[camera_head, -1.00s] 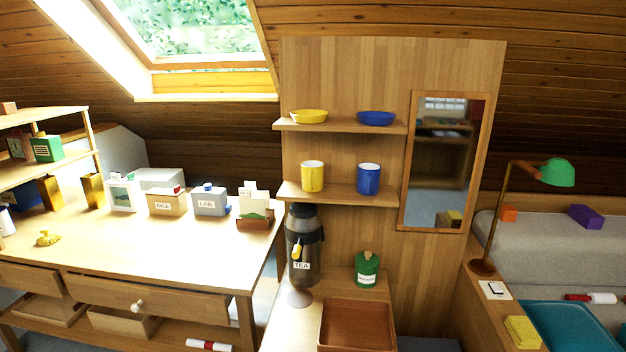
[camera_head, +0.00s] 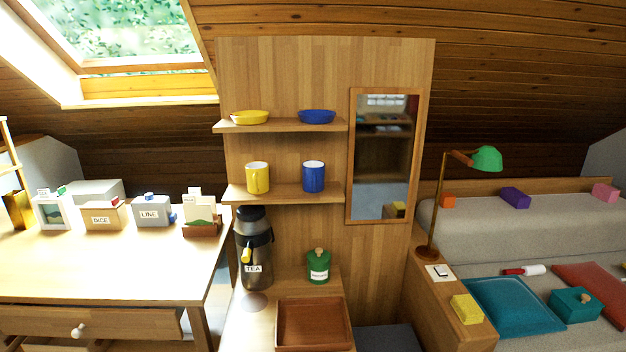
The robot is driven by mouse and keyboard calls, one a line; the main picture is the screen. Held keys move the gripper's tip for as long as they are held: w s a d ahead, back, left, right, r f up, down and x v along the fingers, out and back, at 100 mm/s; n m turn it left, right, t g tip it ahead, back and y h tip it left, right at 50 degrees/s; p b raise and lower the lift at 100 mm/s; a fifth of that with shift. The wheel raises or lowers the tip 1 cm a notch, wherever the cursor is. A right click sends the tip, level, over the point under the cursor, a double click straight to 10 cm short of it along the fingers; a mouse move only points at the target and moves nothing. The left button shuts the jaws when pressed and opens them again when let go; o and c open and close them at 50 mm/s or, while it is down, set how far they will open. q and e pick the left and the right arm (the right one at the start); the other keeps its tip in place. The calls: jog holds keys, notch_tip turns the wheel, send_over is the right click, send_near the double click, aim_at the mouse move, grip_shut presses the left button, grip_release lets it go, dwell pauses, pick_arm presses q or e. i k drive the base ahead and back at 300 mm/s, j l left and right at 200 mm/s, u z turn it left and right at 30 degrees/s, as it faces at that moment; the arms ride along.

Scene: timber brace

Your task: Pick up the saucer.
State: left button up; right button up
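Two saucers stand on the upper wall shelf (camera_head: 282,127) in the head view. The yellow saucer (camera_head: 250,118) is on the left and the blue saucer (camera_head: 317,117) on the right, apart from each other. The task does not say which colour. Neither of my grippers is in view, and nothing touches the saucers.
A yellow mug (camera_head: 257,178) and a blue mug (camera_head: 313,177) stand on the lower shelf (camera_head: 283,197). Below are a tea dispenser (camera_head: 254,255), a green jar (camera_head: 318,267) and a brown tray (camera_head: 313,348). A mirror (camera_head: 383,160) hangs right; a lamp (camera_head: 487,158) stands farther right.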

aim_at(317, 117)
jog(key=i+z, duration=0.2)
jog(key=z, duration=0.25)
jog(key=i+z, duration=0.2)
jog(key=z, duration=0.2)
jog(key=i+j+z, duration=0.15)
jog(key=z, duration=0.3)
